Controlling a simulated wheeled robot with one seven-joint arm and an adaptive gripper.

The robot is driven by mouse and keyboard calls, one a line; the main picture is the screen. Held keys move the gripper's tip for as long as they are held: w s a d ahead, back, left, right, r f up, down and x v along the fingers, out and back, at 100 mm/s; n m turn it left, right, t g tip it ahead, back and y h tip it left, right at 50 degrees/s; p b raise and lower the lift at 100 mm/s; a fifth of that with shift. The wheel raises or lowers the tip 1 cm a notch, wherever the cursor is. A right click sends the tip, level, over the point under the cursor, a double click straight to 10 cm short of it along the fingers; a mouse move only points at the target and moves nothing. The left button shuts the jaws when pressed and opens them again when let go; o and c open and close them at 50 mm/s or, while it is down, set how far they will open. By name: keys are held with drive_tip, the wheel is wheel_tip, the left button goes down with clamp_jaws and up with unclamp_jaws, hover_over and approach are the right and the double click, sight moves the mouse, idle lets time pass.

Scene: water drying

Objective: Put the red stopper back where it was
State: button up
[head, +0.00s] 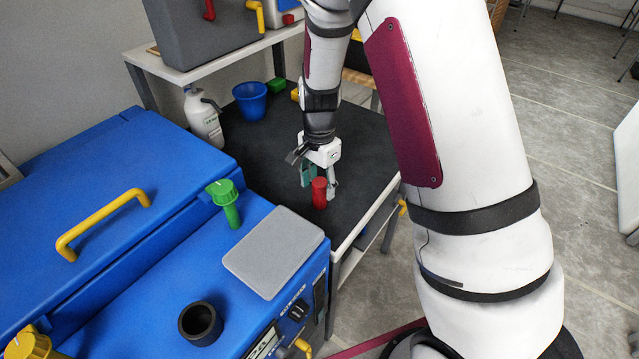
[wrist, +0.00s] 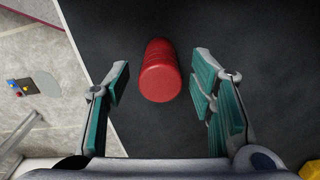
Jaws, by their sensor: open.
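The red stopper (head: 319,192) stands on the dark top of the table, near its front right edge. My gripper (head: 322,181) is at the stopper, pointing down, with its fingers open. In the wrist view the red stopper (wrist: 160,71) lies ahead of and between the two open fingers (wrist: 160,88), with a visible gap on each side. The fingers hold nothing.
A grey flat plate (head: 274,252) lies on the blue machine (head: 150,290), left of the table (head: 262,160). A white bottle (head: 203,117), a blue cup (head: 250,100) and a green block (head: 277,85) stand at the table's back. A yellow handle (head: 103,222) sticks up from the machine's lid.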

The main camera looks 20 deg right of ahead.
drive_tip(key=s+r+n, duration=0.1)
drive_tip(key=s+r, duration=0.2)
drive_tip(key=r, duration=0.6)
drive_tip(key=s+r+n, duration=0.2)
drive_tip(key=r, duration=0.8)
drive_tip(key=s+r+n+t, duration=0.1)
drive_tip(key=s+r+n, duration=0.2)
drive_tip(key=s, duration=0.9)
drive_tip(key=s+r+n+t, duration=0.2)
drive_tip(key=s+r+n, duration=0.2)
drive_tip(key=s+n, duration=0.3)
drive_tip(key=s, duration=0.4)
drive_tip(key=shift+s+d+p, duration=0.15)
drive_tip(key=shift+s+p, duration=0.25)
drive_tip(key=shift+t, duration=0.6)
wheel_tip(320, 180, up, 5)
drive_tip(key=p, duration=0.3)
drive_tip(key=shift+s+f+p, duration=0.1)
drive_tip(key=shift+p, duration=0.3)
